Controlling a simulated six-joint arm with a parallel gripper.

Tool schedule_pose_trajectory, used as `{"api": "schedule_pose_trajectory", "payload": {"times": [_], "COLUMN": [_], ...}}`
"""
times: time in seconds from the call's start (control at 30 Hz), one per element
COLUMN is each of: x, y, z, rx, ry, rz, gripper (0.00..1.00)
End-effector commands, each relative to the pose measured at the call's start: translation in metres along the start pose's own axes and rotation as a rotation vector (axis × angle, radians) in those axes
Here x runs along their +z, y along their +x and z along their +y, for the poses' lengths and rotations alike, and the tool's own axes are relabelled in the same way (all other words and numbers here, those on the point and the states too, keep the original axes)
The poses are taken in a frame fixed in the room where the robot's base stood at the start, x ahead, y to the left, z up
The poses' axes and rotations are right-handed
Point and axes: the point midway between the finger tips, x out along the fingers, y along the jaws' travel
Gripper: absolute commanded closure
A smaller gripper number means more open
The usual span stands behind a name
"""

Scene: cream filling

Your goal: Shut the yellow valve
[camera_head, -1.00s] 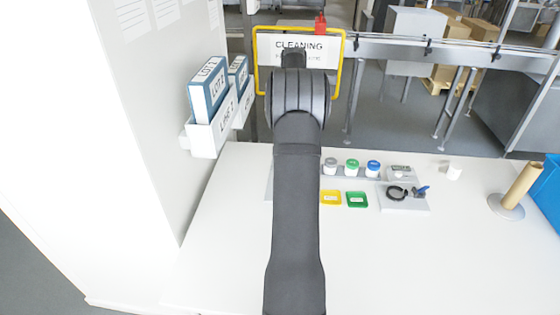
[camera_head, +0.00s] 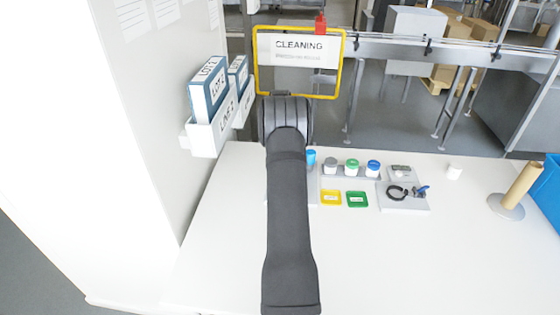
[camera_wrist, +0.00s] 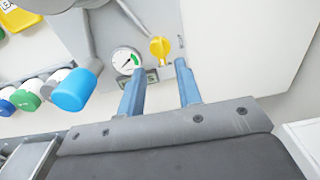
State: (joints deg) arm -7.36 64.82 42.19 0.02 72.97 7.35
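The yellow valve (camera_wrist: 159,47) shows in the wrist view as a small yellow handle on a grey panel, next to a round dial gauge (camera_wrist: 126,60) with a green sector. My gripper (camera_wrist: 159,68) is open, its two blue fingers apart and nothing between them. The valve lies just beyond the fingertips, roughly in line with the gap; I see no contact. In the head view my arm hides the valve, and my gripper is out of sight behind the arm.
A blue cylinder (camera_wrist: 75,90) stands left of the fingers in the wrist view. Several lidded jars (camera_head: 352,167), a yellow tray (camera_head: 330,197), a green tray (camera_head: 357,199) and a clamp fixture (camera_head: 405,195) lie right of my arm. The front right of the table (camera_head: 430,265) is clear.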

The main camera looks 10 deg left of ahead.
Motion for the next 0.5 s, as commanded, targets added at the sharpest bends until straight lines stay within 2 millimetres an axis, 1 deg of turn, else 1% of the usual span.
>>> {"api": "schedule_pose_trajectory", "payload": {"times": [0.03, 0.2, 0.33, 0.5], "x": [0.001, 0.0, 0.0, 0.0], "y": [0.012, 0.037, 0.048, 0.052], "z": [0.0, 0.0, 0.0, 0.0], "rx": [0.0, 0.0, 0.0, 0.0], "ry": [0.0, 0.0, 0.0, 0.0], "rz": [-0.004, -0.001, -0.001, 0.0], "gripper": [0.68, 0.68, 0.68, 0.68]}}
